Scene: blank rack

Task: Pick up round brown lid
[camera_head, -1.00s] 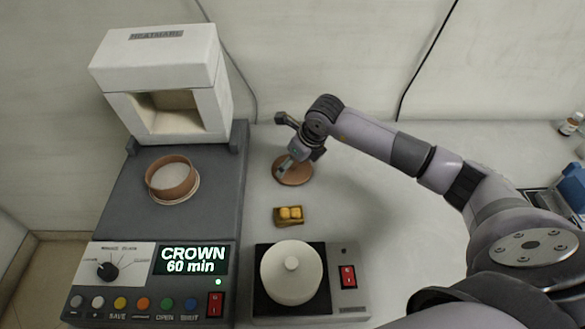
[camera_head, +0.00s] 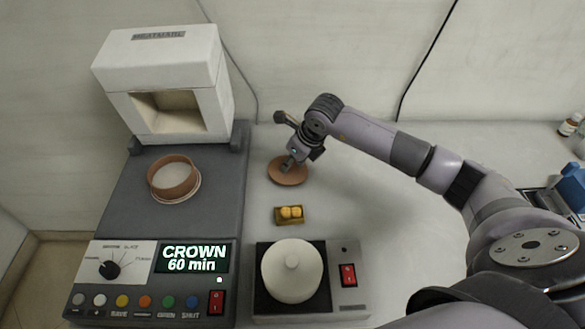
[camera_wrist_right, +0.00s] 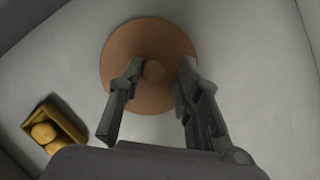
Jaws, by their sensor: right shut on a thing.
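The round brown lid (camera_head: 277,174) is a flat disc on the white worktop, beyond the small tray in the head view. It fills the upper middle of the right wrist view (camera_wrist_right: 150,38), with a small round knob (camera_wrist_right: 153,72) at its centre. My right gripper (camera_head: 289,164) comes down over the lid from above. In the right wrist view its two fingers (camera_wrist_right: 158,68) stand on either side of the knob, and it is shut on the lid there. Whether the lid is clear of the worktop I cannot tell. My left gripper is not in view.
A small tray with yellow-brown pieces (camera_head: 289,214) lies near the lid. A hotplate unit with a white lidded pot (camera_head: 292,272) stands in front. A grey furnace (camera_head: 225,195) with a brown ring (camera_head: 173,178) is at left. Worktop right of the lid is clear.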

